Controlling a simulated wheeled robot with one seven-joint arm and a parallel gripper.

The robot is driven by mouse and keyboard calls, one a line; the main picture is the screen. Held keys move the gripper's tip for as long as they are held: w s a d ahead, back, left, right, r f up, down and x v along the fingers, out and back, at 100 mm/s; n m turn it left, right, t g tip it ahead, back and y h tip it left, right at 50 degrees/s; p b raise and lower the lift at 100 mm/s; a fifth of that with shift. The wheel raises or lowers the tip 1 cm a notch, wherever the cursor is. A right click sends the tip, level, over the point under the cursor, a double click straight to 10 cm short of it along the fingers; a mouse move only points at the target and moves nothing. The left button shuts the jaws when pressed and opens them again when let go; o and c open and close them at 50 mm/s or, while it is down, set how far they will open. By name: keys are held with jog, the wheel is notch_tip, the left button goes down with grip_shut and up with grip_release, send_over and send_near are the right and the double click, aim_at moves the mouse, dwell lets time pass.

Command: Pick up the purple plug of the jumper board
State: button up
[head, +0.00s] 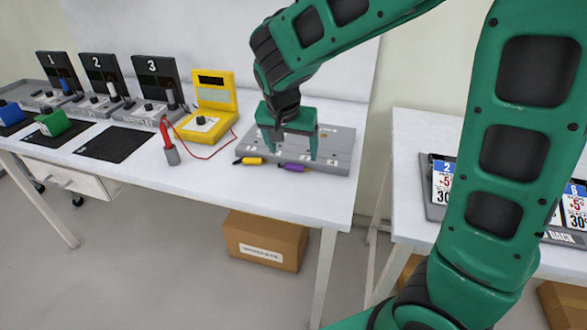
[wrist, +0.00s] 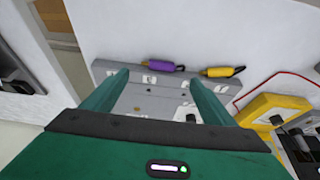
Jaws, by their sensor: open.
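The purple plug (head: 294,168) lies on the white table at the front edge of the grey jumper board (head: 340,158), beside a yellow plug (head: 252,161). In the wrist view the purple plug (wrist: 160,66) lies beyond the fingertips, along the far edge of the board (wrist: 180,88), with the yellow plug (wrist: 222,71) to its right. My gripper (head: 291,155) is open and empty above the board, pointing down. In the wrist view its two green fingers (wrist: 158,76) stand wide apart, with the purple plug roughly between their lines. I cannot tell the exact height of the fingertips.
A yellow meter (head: 212,105) with a red lead and red probe (head: 166,138) in a grey holder stands left of the board. Numbered stations (head: 155,85) and dark mats (head: 112,143) are farther left. The table front before the plugs is clear. Another table (head: 420,130) stands right.

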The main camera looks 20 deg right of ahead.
aim_at(297, 166)
jog(key=shift+s+x, duration=0.15)
jog(key=shift+x, duration=1.8)
jog(key=shift+s+x, duration=0.15)
jog(key=shift+x, duration=1.85)
jog(key=shift+f, duration=0.1)
jog(key=shift+c, duration=0.4)
jog(key=c, duration=1.1)
jog(key=shift+w+r, duration=0.1)
jog(key=shift+r, duration=0.4)
notch_tip(297, 166, up, 4)
jog(key=shift+f, duration=0.2)
jog(key=s+a+r, duration=0.2)
jog(key=a, duration=0.1)
jog(key=s+a+r, duration=0.2)
jog(key=a, duration=0.1)
jog(key=s+a+r, duration=0.2)
jog(key=a, duration=0.2)
jog(key=shift+r, duration=0.25)
